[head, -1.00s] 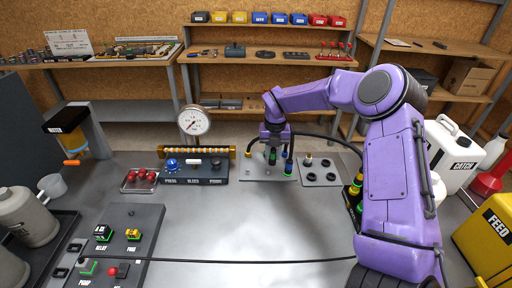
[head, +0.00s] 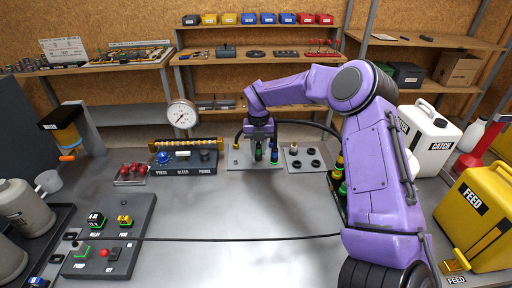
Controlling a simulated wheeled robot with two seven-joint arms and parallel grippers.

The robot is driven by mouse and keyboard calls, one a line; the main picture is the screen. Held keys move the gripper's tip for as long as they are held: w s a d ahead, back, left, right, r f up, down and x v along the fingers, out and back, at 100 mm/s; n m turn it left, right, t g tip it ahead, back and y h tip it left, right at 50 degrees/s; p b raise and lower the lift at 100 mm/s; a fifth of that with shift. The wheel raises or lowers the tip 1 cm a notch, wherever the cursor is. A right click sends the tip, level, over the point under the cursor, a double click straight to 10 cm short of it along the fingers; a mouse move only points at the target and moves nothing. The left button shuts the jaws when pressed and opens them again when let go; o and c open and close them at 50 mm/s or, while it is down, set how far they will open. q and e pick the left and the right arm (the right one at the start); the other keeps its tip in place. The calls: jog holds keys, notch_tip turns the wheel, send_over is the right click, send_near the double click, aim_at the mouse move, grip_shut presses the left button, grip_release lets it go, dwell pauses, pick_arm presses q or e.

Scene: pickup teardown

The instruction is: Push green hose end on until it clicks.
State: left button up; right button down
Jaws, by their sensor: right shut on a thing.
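My right gripper (head: 259,136) points down over a grey plate (head: 240,160) at the back middle of the bench. It is shut on a dark hose end with a green band (head: 258,154), low over the plate. Whether this end is fully seated on a fitting is too small to tell. A second dark fitting with a green band (head: 274,155) stands upright just to its right. A black hose (head: 300,123) arches from near the gripper toward the right. My left gripper is not in view.
A grey plate with dark ports (head: 303,163) lies just right. A labelled control box (head: 187,167) and a pressure gauge (head: 181,114) stand left. More banded hose ends (head: 339,170) stand beside my right arm. A thin black cable (head: 235,239) crosses the open bench front.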

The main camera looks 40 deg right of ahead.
jog(key=shift+w+f, duration=0.3)
jog(key=shift+w, duration=0.05)
jog(key=shift+s+r, duration=0.25)
jog(key=shift+s, duration=0.1)
jog(key=shift+w+f, duration=0.15)
jog(key=shift+w, duration=0.25)
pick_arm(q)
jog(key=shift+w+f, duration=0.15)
pick_arm(e)
jog(key=shift+w, duration=0.4)
jog(key=shift+w, duration=0.1)
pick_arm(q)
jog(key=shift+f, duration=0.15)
pick_arm(e)
jog(key=shift+a, duration=0.1)
pick_arm(q)
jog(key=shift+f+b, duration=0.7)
jog(key=shift+b, duration=0.3)
pick_arm(e)
jog(key=shift+f, duration=0.9)
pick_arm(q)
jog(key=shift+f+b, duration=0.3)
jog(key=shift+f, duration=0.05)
pick_arm(e)
jog(key=shift+f, duration=0.4)
jog(key=shift+r, duration=0.1)
